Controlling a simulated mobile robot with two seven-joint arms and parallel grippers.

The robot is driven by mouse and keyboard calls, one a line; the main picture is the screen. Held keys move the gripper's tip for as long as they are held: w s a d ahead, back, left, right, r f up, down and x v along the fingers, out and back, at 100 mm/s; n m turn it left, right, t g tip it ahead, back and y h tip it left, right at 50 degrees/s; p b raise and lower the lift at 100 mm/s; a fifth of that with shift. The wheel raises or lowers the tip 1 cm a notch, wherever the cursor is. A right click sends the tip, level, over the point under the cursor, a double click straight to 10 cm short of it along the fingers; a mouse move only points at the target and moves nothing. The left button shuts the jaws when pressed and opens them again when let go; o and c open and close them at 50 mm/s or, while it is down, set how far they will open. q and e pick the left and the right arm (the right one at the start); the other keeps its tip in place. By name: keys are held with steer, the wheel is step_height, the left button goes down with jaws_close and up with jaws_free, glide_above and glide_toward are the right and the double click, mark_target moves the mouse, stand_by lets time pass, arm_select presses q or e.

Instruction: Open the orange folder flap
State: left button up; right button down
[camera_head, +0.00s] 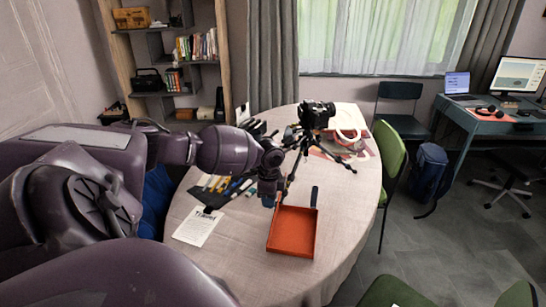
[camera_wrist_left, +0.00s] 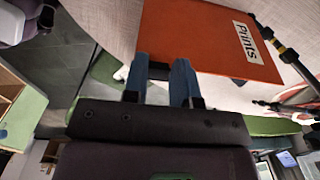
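The orange folder (camera_head: 291,232) lies on the round table in the head view, like a shallow orange tray with raised edges. In the left wrist view, an orange panel of the folder (camera_wrist_left: 195,32) fills the top, with a white "Prints" label (camera_wrist_left: 246,42) near one edge. My left gripper (camera_head: 268,200) is at the folder's far left corner in the head view. My right gripper is not in view.
A black camera on a tripod (camera_head: 317,116) stands on the table (camera_head: 235,262) behind the folder. A printed sheet (camera_head: 198,227) and several markers (camera_head: 227,186) lie left. A dark blue upright piece (camera_head: 314,196) is at the folder's far edge. A green chair (camera_head: 391,165) stands right.

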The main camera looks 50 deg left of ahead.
arm_select(q)
steer(key=shift+s+a, duration=0.3)
steer(key=shift+a, duration=0.05)
steer(key=shift+a, duration=0.1)
steer(key=shift+s+a+f, duration=0.1)
steer(key=shift+s+a, duration=0.7)
steer(key=shift+a, duration=0.25)
steer(key=shift+s+a, duration=0.1)
steer(key=shift+s+a+f, duration=0.15)
steer(key=shift+s+a, duration=0.25)
steer(key=shift+a, duration=0.1)
steer(key=shift+s+a+f, duration=0.15)
steer(key=shift+s+a, duration=0.2)
steer(key=shift+a, duration=0.15)
steer(key=shift+s+a, duration=0.1)
steer(key=shift+a, duration=0.05)
steer(key=shift+s+a+f, duration=0.25)
steer(key=shift+s+a, duration=0.1)
steer(key=shift+a, duration=0.1)
steer(key=shift+s+a+f, duration=0.25)
steer(key=shift+s+a, duration=0.05)
steer(key=shift+a, duration=0.15)
